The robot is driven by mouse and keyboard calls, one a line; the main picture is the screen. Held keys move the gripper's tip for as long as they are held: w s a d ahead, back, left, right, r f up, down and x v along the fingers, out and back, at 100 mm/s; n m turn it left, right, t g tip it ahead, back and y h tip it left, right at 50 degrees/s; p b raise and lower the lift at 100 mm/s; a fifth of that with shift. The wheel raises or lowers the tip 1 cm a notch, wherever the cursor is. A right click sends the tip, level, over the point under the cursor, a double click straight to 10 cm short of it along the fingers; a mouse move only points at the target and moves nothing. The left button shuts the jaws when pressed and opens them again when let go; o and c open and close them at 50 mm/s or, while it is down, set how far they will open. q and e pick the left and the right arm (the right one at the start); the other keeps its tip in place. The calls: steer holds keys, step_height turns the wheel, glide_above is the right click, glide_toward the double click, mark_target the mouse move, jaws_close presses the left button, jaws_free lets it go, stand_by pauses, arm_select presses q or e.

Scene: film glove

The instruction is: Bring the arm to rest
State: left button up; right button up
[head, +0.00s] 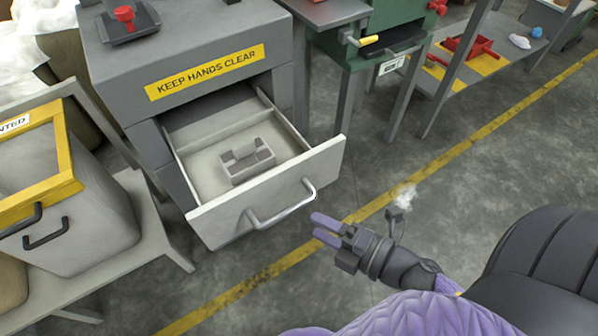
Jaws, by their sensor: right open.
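My right gripper (325,229) has purple fingers and a dark wrist. It is open, with a narrow gap between its fingers, and nothing shows between them. It hangs over the floor in front of the open drawer (215,222), a little right of and below the drawer's metal handle (283,207), and appears apart from it. My right arm (420,312), in a purple quilted cover, comes in from the bottom. My left gripper is not in view.
The drawer juts out of a grey machine (195,55) and holds a grey notched block (247,162). A yellow-rimmed bin (85,225) stands on a bench at left. A green machine (400,25) and a low shelf (490,62) stand behind.

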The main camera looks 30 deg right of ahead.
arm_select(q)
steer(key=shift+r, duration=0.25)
arm_select(e)
steer(key=shift+v, duration=1.15)
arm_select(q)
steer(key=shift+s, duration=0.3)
arm_select(e)
steer(key=s+d+f+m+g+h+p, duration=0.3)
steer(key=s+f+m+g+h+p, duration=0.55)
steer(key=f+m, duration=0.6)
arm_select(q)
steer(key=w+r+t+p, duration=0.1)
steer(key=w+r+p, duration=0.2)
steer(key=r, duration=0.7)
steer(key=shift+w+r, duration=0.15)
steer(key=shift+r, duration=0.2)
arm_select(e)
steer(key=s+f+m+g, duration=0.2)
steer(key=s+g, duration=0.1)
steer(key=s, duration=0.6)
steer(key=s+f+m+g, duration=0.2)
steer(key=s+m+g, duration=0.1)
steer(key=s, duration=0.6)
steer(key=shift+s+d+g+y, duration=0.2)
steer(key=shift+g+y, duration=0.15)
steer(key=shift+y, duration=0.1)
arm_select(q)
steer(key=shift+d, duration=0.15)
